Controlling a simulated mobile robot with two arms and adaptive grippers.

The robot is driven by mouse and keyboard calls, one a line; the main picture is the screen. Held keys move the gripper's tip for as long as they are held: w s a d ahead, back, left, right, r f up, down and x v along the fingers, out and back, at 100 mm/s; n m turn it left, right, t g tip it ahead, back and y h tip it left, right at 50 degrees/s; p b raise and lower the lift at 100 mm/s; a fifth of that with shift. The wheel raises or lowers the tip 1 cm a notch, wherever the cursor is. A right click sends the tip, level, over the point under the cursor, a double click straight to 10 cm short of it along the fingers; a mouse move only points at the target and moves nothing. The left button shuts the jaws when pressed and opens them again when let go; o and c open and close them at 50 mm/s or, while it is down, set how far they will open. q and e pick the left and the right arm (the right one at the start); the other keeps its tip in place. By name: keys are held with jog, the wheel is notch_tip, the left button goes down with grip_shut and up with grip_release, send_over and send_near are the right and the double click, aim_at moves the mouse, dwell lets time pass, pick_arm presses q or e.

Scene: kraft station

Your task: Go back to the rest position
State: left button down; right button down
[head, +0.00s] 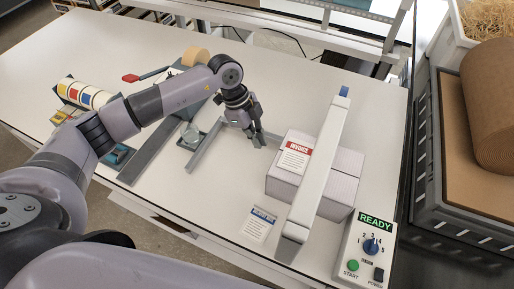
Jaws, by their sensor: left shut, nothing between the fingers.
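My left gripper (257,138) is shut and empty. It points down over the white table (335,70), just left of a pale box (344,170) that carries a red-headed invoice sheet (294,157). I cannot tell whether the fingertips touch the table. My left arm reaches in from the left and bends above the middle of the table. My right gripper does not show.
A long white sealer bar (321,165) crosses over the box. A control panel (367,250) reading READY stands at the front right. Tape rolls (85,94), a tape dispenser and grey rails (205,146) lie left. A dark crate (472,221) stands right.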

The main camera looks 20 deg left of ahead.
pick_arm(q)
jog(key=v, duration=0.3)
jog(key=shift+s+d+r, duration=0.1)
jog(key=shift+d+r, duration=0.05)
jog(key=shift+r, duration=0.25)
dwell(0.3)
